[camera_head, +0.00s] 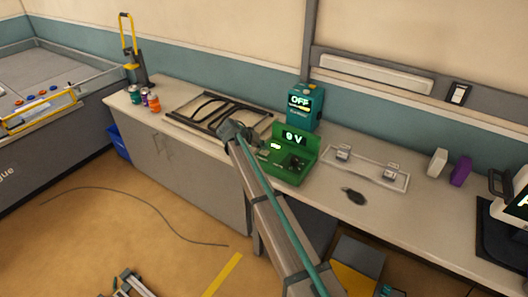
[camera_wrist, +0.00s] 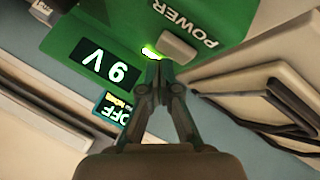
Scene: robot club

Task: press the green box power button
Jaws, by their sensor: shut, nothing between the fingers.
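The green box (camera_head: 284,168) stands on the counter in the head view, its upright back panel carrying a lit display (camera_head: 293,137). In the wrist view, the box (camera_wrist: 85,22) appears upside down and its display (camera_wrist: 106,71) seems to read 9 V. In the head view my gripper (camera_head: 247,140) is at the box's left side.
A teal box reading OFF (camera_head: 304,108) stands behind the green box. A dark item (camera_head: 354,196) lies on the counter in front of the clear tray.

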